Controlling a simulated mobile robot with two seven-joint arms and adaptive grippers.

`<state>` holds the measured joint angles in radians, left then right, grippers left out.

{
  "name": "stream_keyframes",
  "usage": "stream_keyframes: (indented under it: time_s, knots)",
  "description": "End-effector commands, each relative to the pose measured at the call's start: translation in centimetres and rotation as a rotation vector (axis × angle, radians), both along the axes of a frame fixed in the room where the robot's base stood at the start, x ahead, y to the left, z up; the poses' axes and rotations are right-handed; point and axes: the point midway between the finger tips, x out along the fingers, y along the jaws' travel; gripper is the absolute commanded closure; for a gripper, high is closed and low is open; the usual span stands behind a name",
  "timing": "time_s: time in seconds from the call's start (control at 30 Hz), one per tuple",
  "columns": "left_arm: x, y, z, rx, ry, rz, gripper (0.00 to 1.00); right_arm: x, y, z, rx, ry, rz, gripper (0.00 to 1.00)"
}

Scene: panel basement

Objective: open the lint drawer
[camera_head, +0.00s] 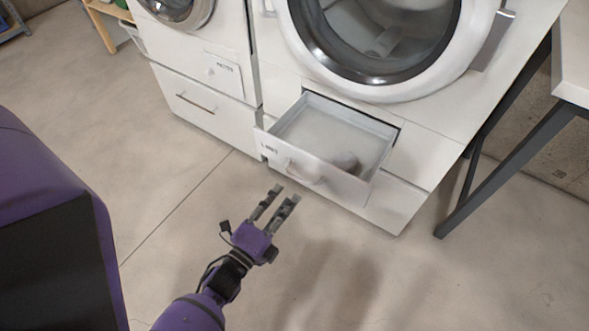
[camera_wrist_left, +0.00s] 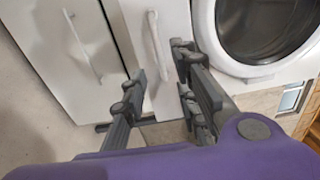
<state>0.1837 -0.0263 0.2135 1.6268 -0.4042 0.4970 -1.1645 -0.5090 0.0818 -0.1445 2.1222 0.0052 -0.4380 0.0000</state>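The lint drawer (camera_head: 318,177), a white drawer with a "LINT" label on its front, is pulled out below the right-hand machine's round door. A small brownish lump (camera_head: 346,163) lies inside it. The drawer's handle (camera_head: 305,174) is on its front face. My left gripper (camera_head: 287,195) is in front of the drawer, over the floor, with its two fingers apart and nothing between them. In the left wrist view my left gripper (camera_wrist_left: 160,88) is also open, facing white fronts with pale bar handles (camera_wrist_left: 157,45). I cannot tell which handle is the lint drawer's there. My right gripper is not in view.
The right-hand machine (camera_head: 375,40) stands beside another white machine (camera_head: 205,60) with a closed lower drawer (camera_head: 190,102). A table with dark legs (camera_head: 500,165) stands at the right. A wooden shelf (camera_head: 105,20) is at the upper left. The floor in front is clear.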

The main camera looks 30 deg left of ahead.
Motion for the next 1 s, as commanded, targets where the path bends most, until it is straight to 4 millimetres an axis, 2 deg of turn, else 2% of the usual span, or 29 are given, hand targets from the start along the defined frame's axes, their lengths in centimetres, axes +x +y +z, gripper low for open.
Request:
stream_keyframes:
  time_s: [0.1,0.3,0.87,1.0]
  knots:
    - [-2.1,0.1,-0.1,-0.001,0.002,0.001,0.72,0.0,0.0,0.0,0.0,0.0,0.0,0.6]
    - [-3.6,0.1,-0.1,-0.001,-0.001,0.0,0.72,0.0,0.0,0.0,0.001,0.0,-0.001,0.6]
    - [-3.8,0.1,-0.1,-0.001,0.0,0.0,0.72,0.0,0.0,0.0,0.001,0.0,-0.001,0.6]
    - [-3.7,0.4,-0.7,-0.068,0.026,0.012,0.72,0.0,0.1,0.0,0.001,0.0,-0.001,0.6]
